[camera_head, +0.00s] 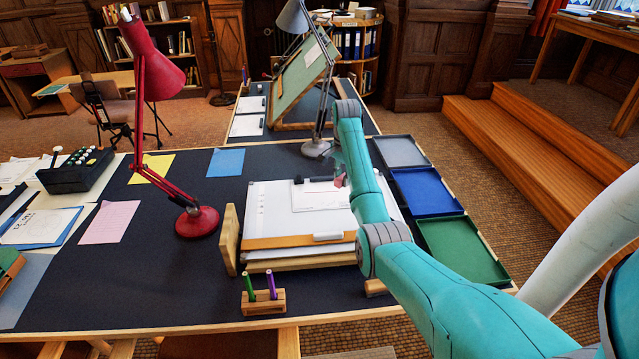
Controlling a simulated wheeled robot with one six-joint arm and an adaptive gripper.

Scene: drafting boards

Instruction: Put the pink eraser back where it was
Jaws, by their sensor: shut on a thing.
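The pink eraser (340,181) is small in the head view, over the upper right part of the white drafting board (270,205). My gripper (339,174) points down and is shut on the eraser. My teal arm reaches in from the lower right and covers the board's right side. I cannot tell whether the eraser touches the sheet (318,198) below it or hangs just above. The fingers are partly hidden and too small to see in detail.
Grey (400,152), blue (426,190) and green (462,249) trays line the table's right edge. A red lamp (196,222) stands left of the board. A pen holder (263,301) is in front. A white block (328,237) lies on the board's lower ledge.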

